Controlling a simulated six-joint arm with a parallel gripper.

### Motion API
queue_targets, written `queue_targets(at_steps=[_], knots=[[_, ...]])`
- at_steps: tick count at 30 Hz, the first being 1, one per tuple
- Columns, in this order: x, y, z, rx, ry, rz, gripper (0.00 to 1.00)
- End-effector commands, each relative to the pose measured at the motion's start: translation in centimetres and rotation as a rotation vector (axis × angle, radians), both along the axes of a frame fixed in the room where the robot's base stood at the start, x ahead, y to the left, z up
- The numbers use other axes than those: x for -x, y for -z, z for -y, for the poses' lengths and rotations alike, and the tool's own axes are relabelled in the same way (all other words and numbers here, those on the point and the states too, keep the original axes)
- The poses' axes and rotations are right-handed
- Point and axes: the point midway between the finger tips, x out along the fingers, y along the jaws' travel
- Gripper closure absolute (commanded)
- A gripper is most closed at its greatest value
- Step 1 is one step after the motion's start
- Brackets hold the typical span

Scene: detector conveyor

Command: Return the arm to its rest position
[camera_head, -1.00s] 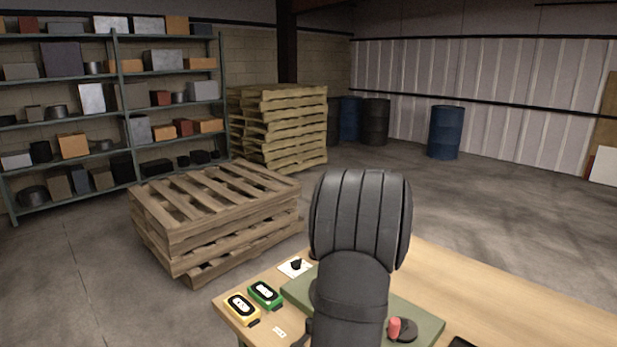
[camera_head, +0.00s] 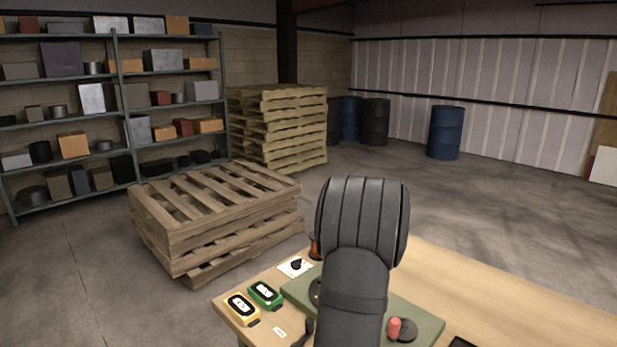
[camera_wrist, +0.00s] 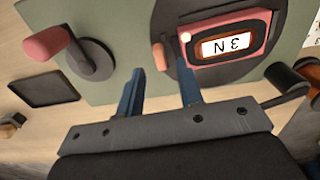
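My gripper (camera_wrist: 158,90) shows in the wrist view as two blue fingers standing apart, with nothing held between them. It is over a green board, near a dark round plate that carries a red device (camera_wrist: 228,42) with a lit display. A lever with a red handle (camera_wrist: 45,43) on a dark disc is to the left. In the head view my dark arm rises over the green board (camera_head: 425,318) and hides the gripper and the red device. The red handle shows there (camera_head: 394,328) right of my arm.
A wooden table (camera_head: 500,290) carries the board. A yellow device (camera_head: 241,308), a green device (camera_head: 265,293) and a white card (camera_head: 294,267) lie to the left. A dark flat pad (camera_wrist: 42,87) lies beside the board. Pallets (camera_head: 215,215) stand behind; table space at right is clear.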

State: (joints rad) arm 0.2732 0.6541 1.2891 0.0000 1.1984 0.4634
Motion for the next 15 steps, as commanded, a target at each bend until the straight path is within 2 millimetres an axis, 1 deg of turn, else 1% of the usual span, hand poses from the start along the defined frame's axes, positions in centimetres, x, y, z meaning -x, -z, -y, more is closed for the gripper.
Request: queue_targets(at_steps=[1, 5, 7, 15], knots=[[0.0, 1.2, 0.0, -0.001, 0.000, -0.004, 0.66], [0.1, 3.8, 0.0, -0.001, 0.000, -0.004, 0.66], [0.0, 3.5, 0.0, 0.000, -0.054, 0.001, 0.66], [0.1, 3.5, 0.1, 0.000, -0.272, 0.000, 0.66]])
